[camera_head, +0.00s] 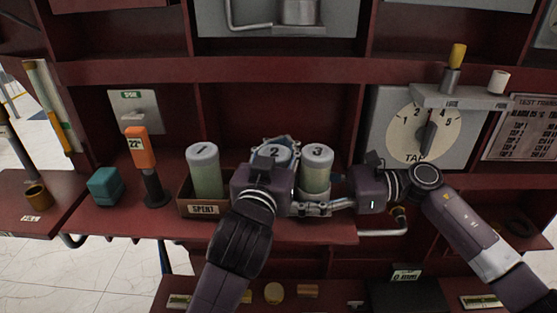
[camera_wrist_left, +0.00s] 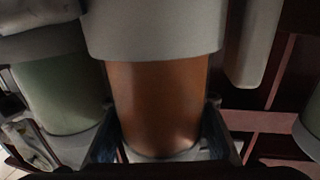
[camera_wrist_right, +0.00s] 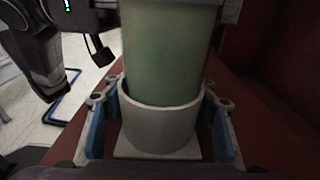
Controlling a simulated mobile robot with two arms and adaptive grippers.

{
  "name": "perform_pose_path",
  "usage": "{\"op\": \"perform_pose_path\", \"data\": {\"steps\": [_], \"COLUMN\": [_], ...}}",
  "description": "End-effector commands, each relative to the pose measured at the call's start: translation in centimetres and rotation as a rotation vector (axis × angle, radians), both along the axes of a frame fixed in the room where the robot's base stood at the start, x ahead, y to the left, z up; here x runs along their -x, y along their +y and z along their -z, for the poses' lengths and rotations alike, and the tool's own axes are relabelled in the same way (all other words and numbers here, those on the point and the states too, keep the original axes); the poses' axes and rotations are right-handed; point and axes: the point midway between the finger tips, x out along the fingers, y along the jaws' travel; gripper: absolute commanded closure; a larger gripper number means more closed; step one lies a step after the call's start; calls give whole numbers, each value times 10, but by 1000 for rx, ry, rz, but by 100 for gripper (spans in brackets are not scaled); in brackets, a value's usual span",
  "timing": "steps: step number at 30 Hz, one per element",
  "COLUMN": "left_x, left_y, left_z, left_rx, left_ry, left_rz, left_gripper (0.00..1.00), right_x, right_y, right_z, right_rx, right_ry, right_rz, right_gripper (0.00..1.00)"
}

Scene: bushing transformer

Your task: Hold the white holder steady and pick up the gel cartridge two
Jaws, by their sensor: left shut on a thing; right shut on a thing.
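Gel cartridge two (camera_head: 279,153) has a grey cap marked 2 and stands between cartridges 1 and 3. In the left wrist view its body (camera_wrist_left: 155,105) is amber. My left gripper (camera_head: 273,150) is shut on it; the fingers lie on both sides of its body. The white holder (camera_wrist_right: 160,130) is a round cup on a flat base, with green cartridge three (camera_wrist_right: 165,55) upright in it. My right gripper (camera_head: 316,203) is shut on the holder from both sides. My left gripper hides the lower part of cartridge two in the head view.
An orange meter (camera_head: 141,150) and a teal box (camera_head: 105,186) stand further left. A TAP dial (camera_head: 408,130) is behind my right arm. The red shelf's front edge is close.

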Motion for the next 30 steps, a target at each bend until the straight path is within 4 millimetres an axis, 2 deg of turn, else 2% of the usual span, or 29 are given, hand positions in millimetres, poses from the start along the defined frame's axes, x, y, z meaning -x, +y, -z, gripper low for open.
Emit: {"op": "perform_pose_path", "data": {"steps": [12, 15, 20, 27, 28, 30], "left_x": [1, 1, 0, 0, 0, 0], "left_y": [0, 0, 0, 0, 0, 0], "left_z": [-77, -91, -100, -101, -101, -101], "left_rx": [6, 5, 2, 2, 2, 2], "left_ry": [-11, -9, -6, -5, -5, -5], "left_rz": [0, 1, 0, 0, 0, 0], "left_gripper": [100, 100, 100, 100, 100, 100], "right_x": [-3, -3, -2, -1, -1, -1], "right_y": [-2, -2, -1, -1, -1, -1], "right_z": [1, 1, 1, 1, 1, 1], "right_rx": [3, 3, 3, 3, 3, 3], "right_ry": [-1, -1, -1, 0, 0, 0], "right_rz": [10, 9, 6, 4, 4, 3], "right_gripper": [62, 62, 62, 62, 47, 40]}}
